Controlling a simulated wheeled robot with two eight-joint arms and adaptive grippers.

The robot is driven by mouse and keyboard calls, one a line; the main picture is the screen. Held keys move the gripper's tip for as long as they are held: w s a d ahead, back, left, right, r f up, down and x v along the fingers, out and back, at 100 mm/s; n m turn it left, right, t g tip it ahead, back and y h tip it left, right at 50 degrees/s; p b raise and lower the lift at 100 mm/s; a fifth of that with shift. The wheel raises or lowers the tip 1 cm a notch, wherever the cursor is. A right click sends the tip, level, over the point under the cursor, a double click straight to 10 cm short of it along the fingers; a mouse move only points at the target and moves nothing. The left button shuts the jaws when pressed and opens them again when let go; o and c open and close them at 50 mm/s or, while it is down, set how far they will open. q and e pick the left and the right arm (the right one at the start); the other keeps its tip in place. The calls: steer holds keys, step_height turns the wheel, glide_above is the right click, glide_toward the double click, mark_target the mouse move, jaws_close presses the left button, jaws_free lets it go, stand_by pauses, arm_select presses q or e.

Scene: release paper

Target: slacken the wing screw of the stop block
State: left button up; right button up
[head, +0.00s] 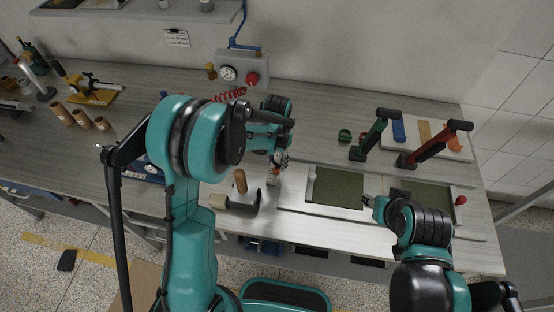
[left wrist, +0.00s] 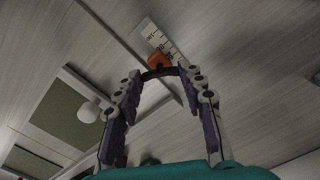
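The orange stop block (left wrist: 159,60) sits on a white ruler strip (left wrist: 150,32) with black marks in the left wrist view. A dark curved bar, which looks like the wing screw (left wrist: 159,73), is on the block's near side. My left gripper (left wrist: 162,76) has one fingertip at each end of this bar; I see no clear gap, but cannot tell whether they press on it. In the head view my left gripper (head: 277,160) points down at the block, mostly hidden by its wrist. My right gripper (head: 371,201) is low over the green-panelled board; its fingers are too small to read.
The white board (head: 295,198) with green panels and a white knob (head: 312,174) lies right of the left gripper. Red-handled (head: 434,143) and green-handled (head: 374,136) tools stand behind the board.

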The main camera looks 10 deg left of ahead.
arm_select(q)
steer(key=shift+f+n+b, duration=0.1)
steer(key=shift+n+b, duration=0.35)
steer(key=shift+n, duration=0.35)
steer(key=shift+c, duration=0.3)
steer(key=shift+n+b, duration=0.3)
steer(key=shift+n, duration=0.9)
steer(key=o, duration=1.2)
steer(key=shift+c, duration=0.2)
step_height(320, 180, up, 12)
